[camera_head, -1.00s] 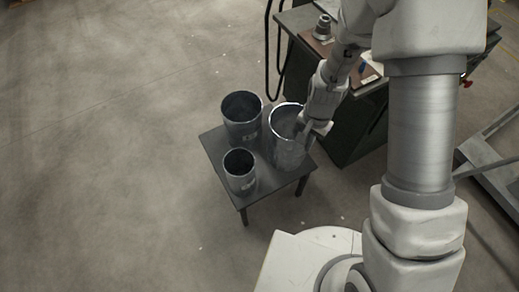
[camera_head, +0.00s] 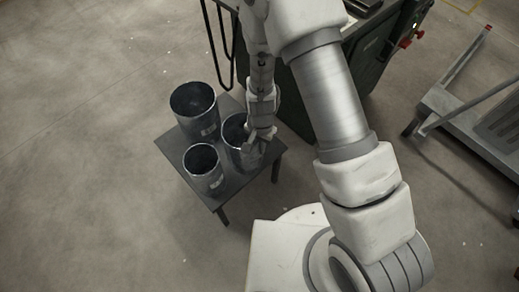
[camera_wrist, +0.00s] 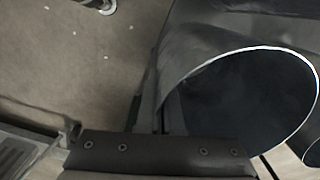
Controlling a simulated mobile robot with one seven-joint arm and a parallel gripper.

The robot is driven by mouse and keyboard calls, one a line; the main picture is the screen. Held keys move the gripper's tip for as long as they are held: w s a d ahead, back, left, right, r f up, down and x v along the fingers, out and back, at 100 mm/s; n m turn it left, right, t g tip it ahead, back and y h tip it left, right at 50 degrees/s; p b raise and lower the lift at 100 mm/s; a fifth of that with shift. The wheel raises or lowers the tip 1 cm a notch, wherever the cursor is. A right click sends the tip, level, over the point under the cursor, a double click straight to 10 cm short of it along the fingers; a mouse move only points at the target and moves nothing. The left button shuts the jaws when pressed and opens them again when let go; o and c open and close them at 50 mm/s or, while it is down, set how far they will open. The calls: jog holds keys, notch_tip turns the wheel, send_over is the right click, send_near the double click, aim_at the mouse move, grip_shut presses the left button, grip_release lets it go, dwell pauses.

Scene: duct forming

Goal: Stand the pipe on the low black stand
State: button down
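The pipe (camera_head: 238,157) is a grey metal cylinder with an open top, upright at the right side of the low black stand (camera_head: 234,184). It looks to be at the stand's top, but its base is partly hidden, so contact is unclear. My gripper (camera_head: 256,140) is at the pipe's right rim. In the wrist view the pipe's bright round rim (camera_wrist: 232,54) fills the right side, and the narrow fingers (camera_wrist: 163,112) look closed on its wall at the left edge.
Two other dark pipes stand on the same stand, a wider one (camera_head: 197,113) at the back and a smaller one (camera_head: 205,172) at the front. A dark green workbench (camera_head: 375,62) is behind, and a grey metal cart (camera_head: 470,118) is at the right. The floor at left is clear.

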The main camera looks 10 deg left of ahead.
jog(key=shift+f, duration=0.55)
jog(key=shift+f, duration=0.2)
jog(key=c, duration=1.1)
grip_release()
jog(key=shift+r, duration=0.1)
notch_tip(320, 180, up, 12)
jog(key=p, duration=0.5)
jog(key=shift+r, duration=0.15)
